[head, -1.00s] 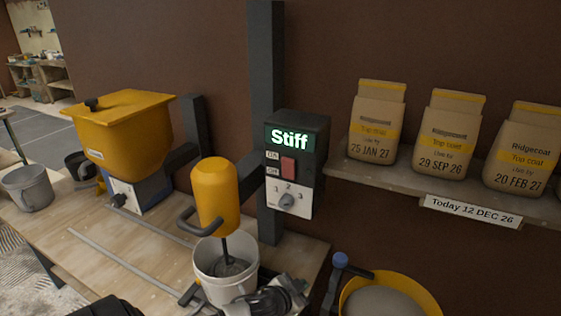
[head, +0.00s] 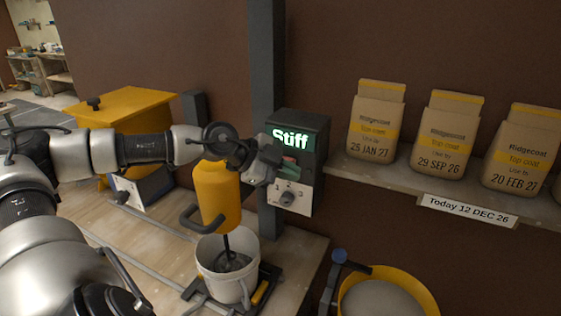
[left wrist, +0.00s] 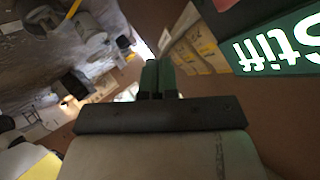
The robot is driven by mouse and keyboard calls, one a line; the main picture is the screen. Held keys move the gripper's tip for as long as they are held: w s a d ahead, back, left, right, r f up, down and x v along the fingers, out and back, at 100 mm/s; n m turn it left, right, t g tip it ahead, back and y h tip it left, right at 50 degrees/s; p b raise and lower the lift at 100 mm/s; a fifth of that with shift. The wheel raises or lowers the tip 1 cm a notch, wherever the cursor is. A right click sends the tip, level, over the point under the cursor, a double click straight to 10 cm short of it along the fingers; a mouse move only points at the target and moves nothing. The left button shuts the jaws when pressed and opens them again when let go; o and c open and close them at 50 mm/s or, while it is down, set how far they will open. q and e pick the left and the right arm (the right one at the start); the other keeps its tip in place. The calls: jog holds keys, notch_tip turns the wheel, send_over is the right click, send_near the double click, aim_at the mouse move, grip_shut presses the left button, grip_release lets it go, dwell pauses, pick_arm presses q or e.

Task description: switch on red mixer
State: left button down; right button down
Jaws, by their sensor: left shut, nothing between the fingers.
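The mixer (head: 217,190) in the head view has a yellow body, not red, and a grey handle; its shaft stands in a white bucket (head: 213,262). Beside it a dark control box (head: 307,125) on a post shows "Stiff" in lit letters. The lit display also shows in the left wrist view (left wrist: 285,48). My left gripper (head: 290,171) is shut and empty at the front of the box, over the red switch (head: 290,160), which is mostly hidden. I cannot tell whether it touches. A grey dial (head: 287,198) sits below. My right gripper is not in view.
A yellow hopper machine (head: 130,105) stands behind my left arm on the bench (head: 180,285). A shelf (head: 390,178) at right holds several dated bags (head: 447,135) above a "Today 12 DEC 26" label (head: 468,209). A yellow tub (head: 425,283) is low at right.

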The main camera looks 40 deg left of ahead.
pick_arm(q)
jog(key=s+a+r+n+g+y, duration=0.2)
jog(key=s+a+r+y, duration=0.2)
jog(key=s+a+r, duration=0.1)
jog(key=shift+s+a, duration=0.7)
jog(key=shift+a, duration=0.3)
jog(key=shift+r, duration=0.1)
jog(key=w+d+f+p, duration=0.1)
jog(key=w+f+p, duration=0.5)
jog(key=w, duration=0.3)
jog(key=shift+w+f+p, duration=0.4)
jog(key=shift+f, duration=0.15)
jog(key=shift+d, duration=0.1)
